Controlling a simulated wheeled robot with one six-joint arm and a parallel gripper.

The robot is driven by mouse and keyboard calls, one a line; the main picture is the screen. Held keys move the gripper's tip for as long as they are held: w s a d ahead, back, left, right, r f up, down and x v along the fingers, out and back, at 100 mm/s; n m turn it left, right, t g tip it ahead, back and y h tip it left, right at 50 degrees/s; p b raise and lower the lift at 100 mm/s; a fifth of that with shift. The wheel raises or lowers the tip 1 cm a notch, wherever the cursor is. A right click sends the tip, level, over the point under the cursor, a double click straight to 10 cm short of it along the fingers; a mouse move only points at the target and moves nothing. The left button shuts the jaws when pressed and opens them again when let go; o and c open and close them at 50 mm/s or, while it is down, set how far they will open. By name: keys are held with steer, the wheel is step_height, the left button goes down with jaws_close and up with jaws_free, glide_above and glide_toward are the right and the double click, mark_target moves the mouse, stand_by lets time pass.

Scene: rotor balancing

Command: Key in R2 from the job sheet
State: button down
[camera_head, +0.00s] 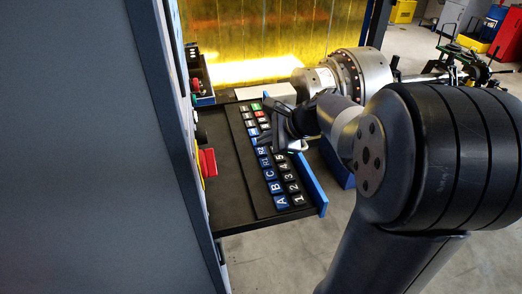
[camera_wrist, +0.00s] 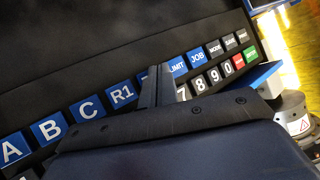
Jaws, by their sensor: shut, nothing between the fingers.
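The keypad (camera_head: 243,150) lies on a black shelf, with blue keys A, B, C and R1 in one row and number keys beside them. In the wrist view the R1 key (camera_wrist: 122,94) is clear. The blue key just past it, where R2 sits, is mostly hidden behind my fingers; only its left edge (camera_wrist: 143,76) shows. My gripper (camera_wrist: 157,72) is shut and empty, its fingers over that part of the row. In the head view my gripper (camera_head: 264,139) is low over the middle of the keypad. I cannot tell whether it touches a key. No job sheet can be made out.
A blue rail (camera_head: 313,184) edges the shelf. A yellow translucent screen (camera_head: 260,40) stands behind. The LIMIT and JOB (camera_wrist: 197,58) keys lie past my fingers.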

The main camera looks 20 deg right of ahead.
mark_target(265, 152)
steer(key=shift+f, duration=0.15)
steer(key=shift+f, duration=0.3)
steer(key=shift+f+b, duration=0.45)
steer(key=shift+b, duration=0.2)
stand_by(0.5)
stand_by(0.3)
steer(key=shift+r+p, duration=0.85)
steer(key=shift+r, duration=0.05)
step_height(265, 152, up, 5)
steer(key=p, duration=0.4)
steer(key=shift+p, duration=0.3)
stand_by(1.9)
